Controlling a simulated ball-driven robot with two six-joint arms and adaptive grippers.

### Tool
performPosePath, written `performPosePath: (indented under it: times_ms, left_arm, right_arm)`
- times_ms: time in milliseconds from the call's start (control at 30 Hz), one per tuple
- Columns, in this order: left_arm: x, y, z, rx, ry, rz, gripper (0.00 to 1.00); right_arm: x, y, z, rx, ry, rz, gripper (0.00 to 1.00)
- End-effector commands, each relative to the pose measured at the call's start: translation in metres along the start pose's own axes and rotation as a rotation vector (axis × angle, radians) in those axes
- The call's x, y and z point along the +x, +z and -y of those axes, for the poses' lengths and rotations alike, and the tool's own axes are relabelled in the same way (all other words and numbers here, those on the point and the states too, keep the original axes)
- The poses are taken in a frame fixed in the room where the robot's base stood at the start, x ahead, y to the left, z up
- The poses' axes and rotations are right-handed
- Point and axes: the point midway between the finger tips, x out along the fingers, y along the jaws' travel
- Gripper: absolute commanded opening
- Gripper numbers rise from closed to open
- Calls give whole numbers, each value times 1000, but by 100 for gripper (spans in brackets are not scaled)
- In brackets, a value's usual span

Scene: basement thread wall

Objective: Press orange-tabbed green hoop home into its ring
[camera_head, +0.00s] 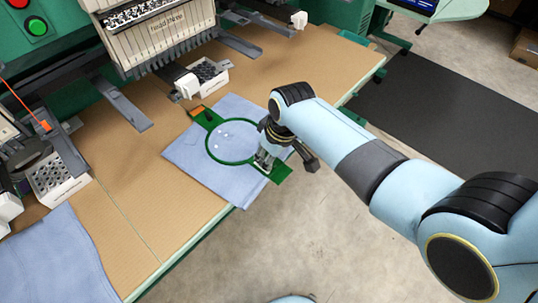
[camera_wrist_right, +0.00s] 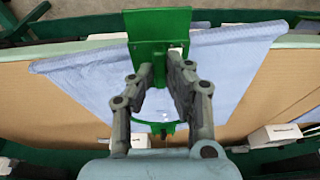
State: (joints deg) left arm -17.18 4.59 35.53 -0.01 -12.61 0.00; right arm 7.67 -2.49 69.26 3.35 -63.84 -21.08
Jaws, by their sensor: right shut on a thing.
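The green hoop (camera_head: 208,150) lies on a light blue cloth (camera_head: 190,158) on the tabletop, around a smooth patch of the cloth. Its orange tab (camera_head: 197,110) is at the far left end, beside a dark knob. My right gripper (camera_head: 264,163) is over the near right side of the hoop, shut on its green end plate. In the right wrist view, the plate (camera_wrist_right: 160,28) stands at the fingertips (camera_wrist_right: 160,65), with part of the hoop's arc (camera_wrist_right: 160,127) low between the fingers. I cannot make out a separate ring or how deep the hoop sits. My left gripper is not in view.
An embroidery machine head (camera_head: 160,38) stands at the back. White trays (camera_head: 55,178) sit on the tan table (camera_head: 130,200). Another blue cloth (camera_head: 55,262) lies at the front left. The table's front edge runs just below the hoop, with open floor beyond.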

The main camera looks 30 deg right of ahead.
Motion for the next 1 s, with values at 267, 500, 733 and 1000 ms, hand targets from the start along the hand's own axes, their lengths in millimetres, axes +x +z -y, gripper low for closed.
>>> performPosePath:
  times_ms: [267, 500, 733, 1000]
  left_arm:
    - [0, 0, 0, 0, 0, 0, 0]
    - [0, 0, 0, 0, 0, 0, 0]
    - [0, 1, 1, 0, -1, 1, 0]
    - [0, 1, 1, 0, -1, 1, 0]
  right_arm:
    - [0, 0, 0, 0, 0, 0, 0]
    - [0, 0, 0, 0, 0, 0, 41]
    - [0, 0, 0, 0, 0, 1, 41]
    - [-24, 0, 0, 0, 1, -3, 41]
